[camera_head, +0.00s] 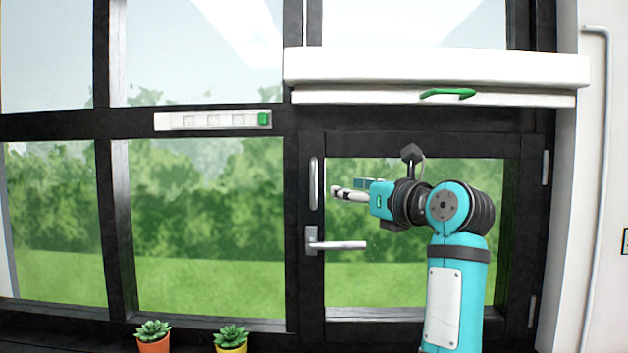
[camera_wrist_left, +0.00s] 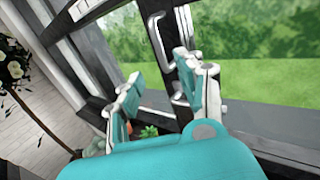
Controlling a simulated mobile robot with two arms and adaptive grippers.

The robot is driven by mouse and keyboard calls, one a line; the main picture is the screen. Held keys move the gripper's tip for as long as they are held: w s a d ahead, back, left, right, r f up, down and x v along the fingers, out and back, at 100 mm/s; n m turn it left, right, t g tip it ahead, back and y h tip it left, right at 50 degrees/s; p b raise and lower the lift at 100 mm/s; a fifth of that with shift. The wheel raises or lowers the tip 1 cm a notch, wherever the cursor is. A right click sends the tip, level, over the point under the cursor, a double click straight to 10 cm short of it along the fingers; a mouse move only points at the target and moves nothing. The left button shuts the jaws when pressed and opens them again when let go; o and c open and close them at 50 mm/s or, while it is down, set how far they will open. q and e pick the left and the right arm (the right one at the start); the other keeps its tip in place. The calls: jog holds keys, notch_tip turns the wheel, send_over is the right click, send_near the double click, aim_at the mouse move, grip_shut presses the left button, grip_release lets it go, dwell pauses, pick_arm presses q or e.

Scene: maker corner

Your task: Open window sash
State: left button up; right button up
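The window sash (camera_head: 320,285) is a black-framed pane at the lower right of the window in the head view, and it looks flush with its frame. A silver lever handle (camera_head: 342,245) points right from its left stile. An upright silver pull bar (camera_head: 314,184) is above the lever; it also shows in the wrist view (camera_wrist_left: 157,42). My left gripper (camera_head: 338,193) is in front of the pane, just right of the bar and above the lever, apart from both in the head view. Its fingers are spread and empty in the wrist view (camera_wrist_left: 160,92). My right gripper is out of view.
A white blind box (camera_head: 440,68) with a green grip (camera_head: 448,94) hangs above the sash. A white strip (camera_head: 205,121) is on the crossbar. Two potted succulents (camera_head: 153,341) (camera_head: 231,341) stand at the lower left. A white pipe (camera_head: 603,180) runs down the right wall.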

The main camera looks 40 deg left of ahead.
aim_at(315, 185)
pick_arm(q)
jog(key=p+x, duration=0.4)
jog(key=x, duration=0.8)
jog(key=shift+w+a+p, duration=0.2)
jog(key=shift+a+p, duration=0.2)
jog(key=shift+a, duration=0.25)
jog(key=shift+c, duration=0.5)
grip_shut()
jog(key=shift+s+f, duration=0.1)
